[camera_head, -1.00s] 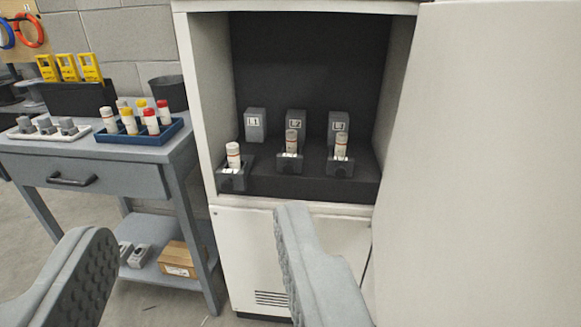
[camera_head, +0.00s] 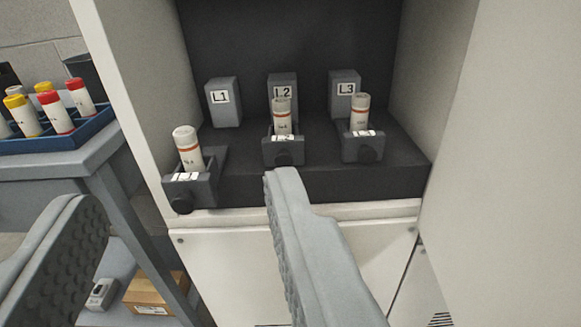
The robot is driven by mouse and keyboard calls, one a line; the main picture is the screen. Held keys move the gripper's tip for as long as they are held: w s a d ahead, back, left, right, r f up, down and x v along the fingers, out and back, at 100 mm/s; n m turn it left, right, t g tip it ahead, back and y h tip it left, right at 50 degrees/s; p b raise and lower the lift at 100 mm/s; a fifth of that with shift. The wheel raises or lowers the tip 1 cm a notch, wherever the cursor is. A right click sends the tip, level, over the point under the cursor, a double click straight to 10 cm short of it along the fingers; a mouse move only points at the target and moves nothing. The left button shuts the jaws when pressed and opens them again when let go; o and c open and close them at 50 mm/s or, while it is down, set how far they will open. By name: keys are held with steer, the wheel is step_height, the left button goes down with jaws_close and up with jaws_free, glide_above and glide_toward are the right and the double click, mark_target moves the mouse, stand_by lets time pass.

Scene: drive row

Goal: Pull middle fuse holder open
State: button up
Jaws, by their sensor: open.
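The middle fuse holder (camera_head: 283,150), in front of the L2 block (camera_head: 283,88), is a dark grey drawer with a knob and an upright white fuse (camera_head: 282,116) in it. It sits back on the black ledge. The left holder (camera_head: 191,188), in front of L1, sticks further out, with a tilted-looking fuse (camera_head: 187,148) in it. The right holder (camera_head: 362,146), in front of L3, sits back like the middle one. My gripper (camera_head: 172,190) is open and empty in front of the cabinet. Its right finger tip appears just below the middle holder; no contact is visible.
The white cabinet's left wall (camera_head: 118,90) and a large white panel (camera_head: 500,150) on the right flank the opening. A grey workbench (camera_head: 70,165) with a blue tray (camera_head: 85,132) of fuses stands at left. A cardboard box (camera_head: 155,294) lies on its lower shelf.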

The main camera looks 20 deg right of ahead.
steer(key=w+d+f+m+h, duration=0.1)
steer(key=w+d+f+h, duration=0.1)
steer(key=w+f, duration=0.45)
steer(key=w+d+f+m+h, duration=0.1)
steer(key=w+d+f+h, duration=0.15)
steer(key=f, duration=0.75)
steer(key=f+x, duration=0.1)
steer(key=x, duration=1.6)
steer(key=shift+w+f+g+y, duration=0.15)
steer(key=shift+w+g+y, duration=0.2)
steer(key=shift+w, duration=0.1)
steer(key=shift+a, duration=0.1)
jaws_close()
